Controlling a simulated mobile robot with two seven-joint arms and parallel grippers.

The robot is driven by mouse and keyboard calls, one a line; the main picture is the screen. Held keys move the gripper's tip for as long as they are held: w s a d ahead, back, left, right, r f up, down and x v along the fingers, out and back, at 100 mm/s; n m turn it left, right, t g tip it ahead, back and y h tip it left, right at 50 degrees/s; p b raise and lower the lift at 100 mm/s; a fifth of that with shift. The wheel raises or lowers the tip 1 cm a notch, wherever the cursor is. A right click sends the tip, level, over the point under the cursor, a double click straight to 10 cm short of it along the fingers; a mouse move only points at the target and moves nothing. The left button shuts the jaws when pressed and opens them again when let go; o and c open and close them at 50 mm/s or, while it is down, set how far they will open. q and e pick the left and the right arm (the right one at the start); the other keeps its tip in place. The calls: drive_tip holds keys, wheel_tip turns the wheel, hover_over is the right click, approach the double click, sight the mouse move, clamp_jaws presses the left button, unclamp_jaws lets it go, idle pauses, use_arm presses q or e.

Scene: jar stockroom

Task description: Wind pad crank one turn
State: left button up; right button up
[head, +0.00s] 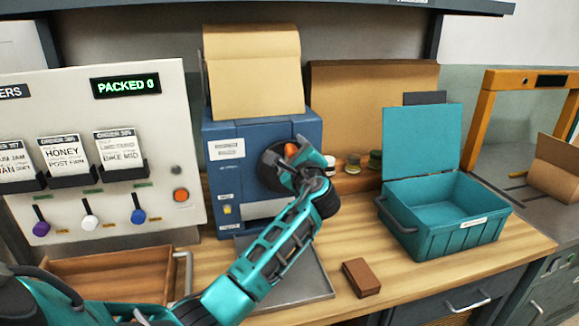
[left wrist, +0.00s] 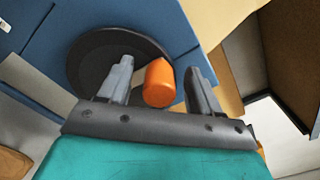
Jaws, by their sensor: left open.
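The blue pad machine (head: 228,180) stands at the back of the bench. On its front is a dark round crank disc (head: 267,168) with an orange knob (head: 291,149) near the upper right of the disc. My left gripper (head: 294,160) is at the crank and hides part of the disc. In the left wrist view, the orange knob (left wrist: 159,83) lies between the two open fingers (left wrist: 160,85), with a gap to the right finger. The dark disc (left wrist: 105,62) is behind the left finger. My right gripper is not in view.
A teal open box (head: 440,225) stands to the right, with a brown block (head: 361,278) in front. A grey tray (head: 310,281) lies below the machine. A panel (head: 105,215) with order cards and coloured levers is at left, an open wooden drawer (head: 105,273) beneath.

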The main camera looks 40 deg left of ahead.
use_arm(q)
drive_tip(key=shift+d, duration=0.1)
drive_tip(key=v, duration=0.9)
idle(0.3)
idle(0.4)
drive_tip(key=s+d+f+n+g+h, duration=0.3)
drive_tip(key=s+f+n+h, duration=0.3)
drive_tip(key=s+f, duration=0.7)
drive_tip(key=s+d+f+n+g+h, duration=0.3)
drive_tip(key=s+d+f+n+h, duration=0.15)
drive_tip(key=s, duration=0.45)
drive_tip(key=s+d+f+n+g+h, duration=0.2)
drive_tip(key=s+d+f+n+h, duration=0.25)
drive_tip(key=s, duration=0.45)
drive_tip(key=w+d+f+t, duration=0.2)
drive_tip(key=w+f+t, duration=0.5)
drive_tip(key=f, duration=0.1)
drive_tip(key=shift+d+f+m+h, duration=0.3)
drive_tip(key=shift+d+f, duration=0.05)
drive_tip(key=shift+f, duration=0.05)
